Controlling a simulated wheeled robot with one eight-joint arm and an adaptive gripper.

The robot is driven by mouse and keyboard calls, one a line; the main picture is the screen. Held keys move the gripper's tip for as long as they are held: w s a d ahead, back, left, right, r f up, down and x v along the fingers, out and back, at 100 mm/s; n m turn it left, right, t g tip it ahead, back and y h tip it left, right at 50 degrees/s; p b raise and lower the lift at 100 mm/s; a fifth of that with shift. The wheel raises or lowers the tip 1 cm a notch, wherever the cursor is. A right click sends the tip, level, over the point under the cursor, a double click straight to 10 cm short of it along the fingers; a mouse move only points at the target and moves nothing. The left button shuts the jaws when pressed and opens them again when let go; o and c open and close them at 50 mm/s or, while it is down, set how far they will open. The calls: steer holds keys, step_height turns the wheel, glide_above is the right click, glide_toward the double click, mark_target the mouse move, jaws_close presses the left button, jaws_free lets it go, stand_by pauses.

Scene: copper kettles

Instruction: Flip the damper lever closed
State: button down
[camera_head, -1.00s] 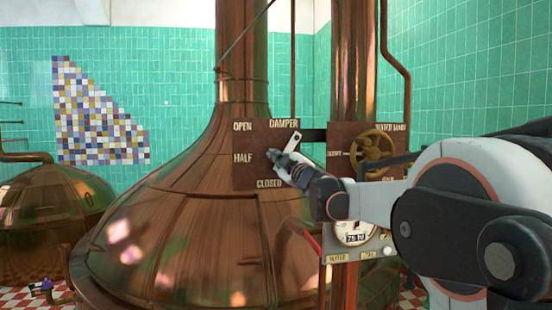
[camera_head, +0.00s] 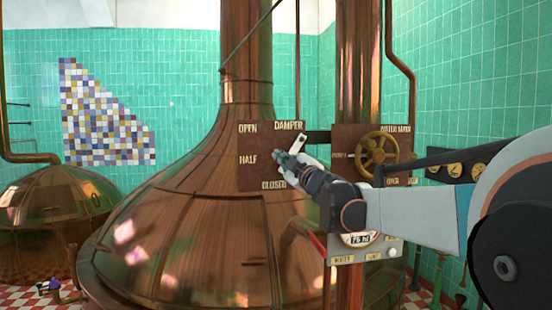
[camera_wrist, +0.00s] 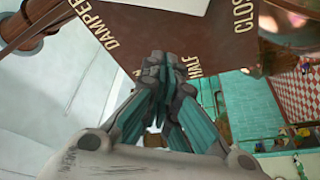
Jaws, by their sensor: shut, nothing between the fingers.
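The brown damper plate (camera_head: 256,172) carries the labels OPEN, HALF and CLOSED down its left side and bottom, under the word DAMPER. The pale damper lever (camera_head: 298,144) slants up to the right on it; its lower end is hidden behind my gripper. My gripper (camera_head: 280,157) is shut and empty, in front of the plate's middle, just right of HALF and just left of the lever. I cannot tell whether it touches the lever.
A handwheel (camera_head: 375,155) on a second brown panel stands to the right, behind my arm. A gauge box (camera_head: 385,252) sits below my forearm. The big copper kettle (camera_head: 190,235) bulges out below and left of the plate.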

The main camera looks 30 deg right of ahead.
steer(key=s, duration=0.3)
steer(key=shift+a+f, duration=0.2)
steer(key=shift+f, duration=0.1)
